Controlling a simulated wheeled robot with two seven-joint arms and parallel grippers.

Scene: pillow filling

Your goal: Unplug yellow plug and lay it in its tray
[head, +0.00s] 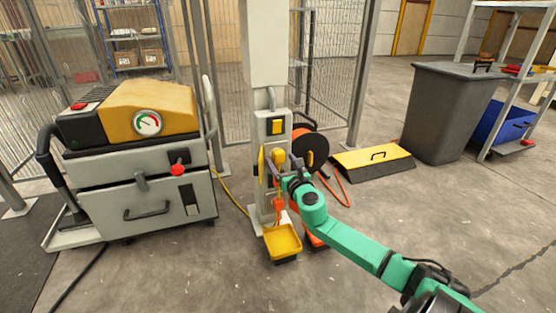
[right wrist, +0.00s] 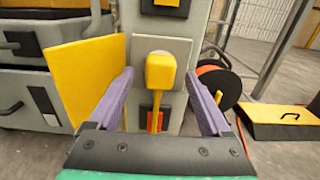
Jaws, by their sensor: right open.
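The yellow plug (head: 279,156) is on the front of the grey post (head: 272,127), and its yellow block also shows in the right wrist view (right wrist: 160,71). My right gripper (head: 280,170) is at the post in front of the plug. In the right wrist view its purple fingers (right wrist: 160,84) stand wide apart, one on each side of the plug, with gaps on both sides. The yellow tray (head: 283,242) is low down in front of the post and looks empty. My left gripper is in neither view.
A yellow flap (right wrist: 84,78) stands open left of the plug. An orange tray (head: 313,238) is partly hidden behind my arm. A cable reel (head: 307,143) is right of the post. A grey machine (head: 150,195) stands left. A yellow-topped box (head: 371,157) lies right.

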